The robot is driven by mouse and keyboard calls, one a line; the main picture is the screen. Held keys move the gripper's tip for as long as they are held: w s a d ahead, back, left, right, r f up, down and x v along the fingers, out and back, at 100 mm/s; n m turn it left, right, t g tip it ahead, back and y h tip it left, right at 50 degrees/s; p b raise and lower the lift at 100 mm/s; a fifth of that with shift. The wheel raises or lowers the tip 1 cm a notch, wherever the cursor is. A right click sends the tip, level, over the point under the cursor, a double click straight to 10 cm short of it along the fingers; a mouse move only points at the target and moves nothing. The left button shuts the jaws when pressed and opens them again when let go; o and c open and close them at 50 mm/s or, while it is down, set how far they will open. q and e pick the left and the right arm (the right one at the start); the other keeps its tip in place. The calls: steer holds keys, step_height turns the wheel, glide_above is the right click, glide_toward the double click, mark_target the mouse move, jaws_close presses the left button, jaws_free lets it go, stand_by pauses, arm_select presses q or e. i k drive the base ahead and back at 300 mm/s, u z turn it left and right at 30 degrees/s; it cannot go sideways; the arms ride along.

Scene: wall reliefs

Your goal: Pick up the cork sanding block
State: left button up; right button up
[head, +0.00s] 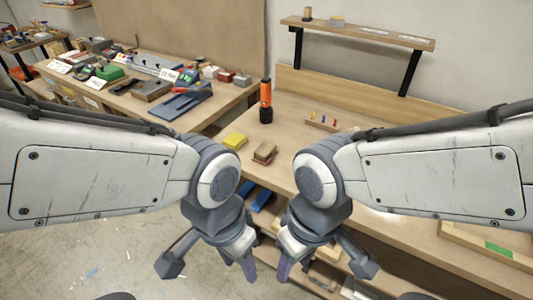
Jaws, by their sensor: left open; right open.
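A small brown block (265,153), which looks like the cork sanding block, lies on the wooden workbench (350,168) near its front edge. It seems to have a lighter lower layer. A yellow block (235,141) lies just to its left, apart from it. My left gripper (209,267) is open and empty, pointing down in front of the bench. My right gripper (324,267) is also open, pointing down in front of the bench's lower shelf. Both grippers are nearer to me than the brown block and do not touch it.
An orange and black upright tool (266,101) stands behind the blocks. A small rack with coloured pegs (322,121) is further right. A wall shelf (360,33) hangs above. A second bench (150,108) at left is crowded with tools. Blue items (262,200) lie below the bench top.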

mark_target(262, 155)
steer(key=k, duration=0.5)
steer(key=z, duration=0.45)
steer(key=i, duration=0.9)
steer(key=u, duration=0.7)
steer(key=i, duration=0.4)
steer(key=u, duration=0.45)
